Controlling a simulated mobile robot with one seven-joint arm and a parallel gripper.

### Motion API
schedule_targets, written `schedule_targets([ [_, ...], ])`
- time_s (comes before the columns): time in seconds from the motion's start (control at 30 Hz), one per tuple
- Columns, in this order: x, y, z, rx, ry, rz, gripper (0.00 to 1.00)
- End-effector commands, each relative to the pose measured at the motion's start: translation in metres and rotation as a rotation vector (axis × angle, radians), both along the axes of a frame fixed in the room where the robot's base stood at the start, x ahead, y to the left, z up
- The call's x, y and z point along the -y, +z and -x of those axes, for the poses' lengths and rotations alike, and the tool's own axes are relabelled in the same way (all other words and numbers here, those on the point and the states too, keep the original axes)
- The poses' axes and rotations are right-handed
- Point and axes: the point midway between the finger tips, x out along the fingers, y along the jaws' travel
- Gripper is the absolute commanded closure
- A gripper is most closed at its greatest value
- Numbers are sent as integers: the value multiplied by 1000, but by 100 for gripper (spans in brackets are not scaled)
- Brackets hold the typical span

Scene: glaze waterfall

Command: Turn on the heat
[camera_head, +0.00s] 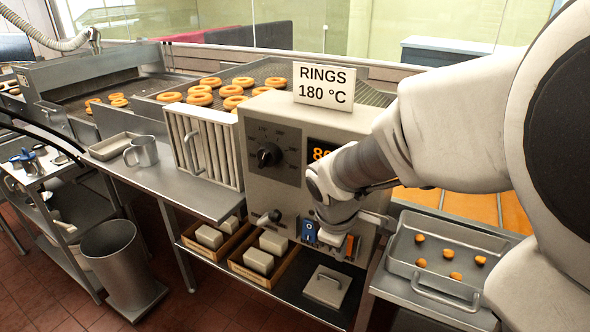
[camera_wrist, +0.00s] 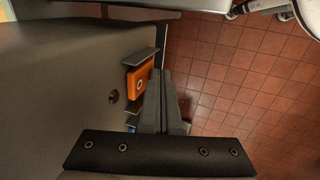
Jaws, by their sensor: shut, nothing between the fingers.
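The grey control box (camera_head: 262,192) carries a black dial (camera_head: 268,155) and an orange-lit display (camera_head: 320,152). Low on the box are a blue switch marked I and O (camera_head: 309,231) and an orange switch (camera_head: 349,246). The wrist view shows the orange switch (camera_wrist: 139,84) with a white circle on it, between two grey guard plates. My gripper (camera_head: 330,240) is shut and empty, in front of the box by the switches. In the wrist view its fingers (camera_wrist: 160,78) are just beside the orange switch; contact is unclear.
A sign (camera_head: 323,86) on the box reads RINGS 180 °C. A small lever (camera_head: 269,217) sticks out left of the blue switch. A metal tray (camera_head: 440,262) with several orange pieces stands at right. A shelf with wooden crates (camera_head: 240,270) lies below. Rings (camera_head: 232,88) sit in the fryer behind.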

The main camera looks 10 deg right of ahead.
Motion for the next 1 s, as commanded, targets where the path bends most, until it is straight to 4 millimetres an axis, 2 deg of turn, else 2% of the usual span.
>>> schedule_targets([
  [0.27, 1, 0, -2, 0, -1, 0, 100],
  [0.67, 1, 16, -2, 2, -1, 0, 100],
  [1.0, 1, 16, -2, 2, -1, 0, 100],
])
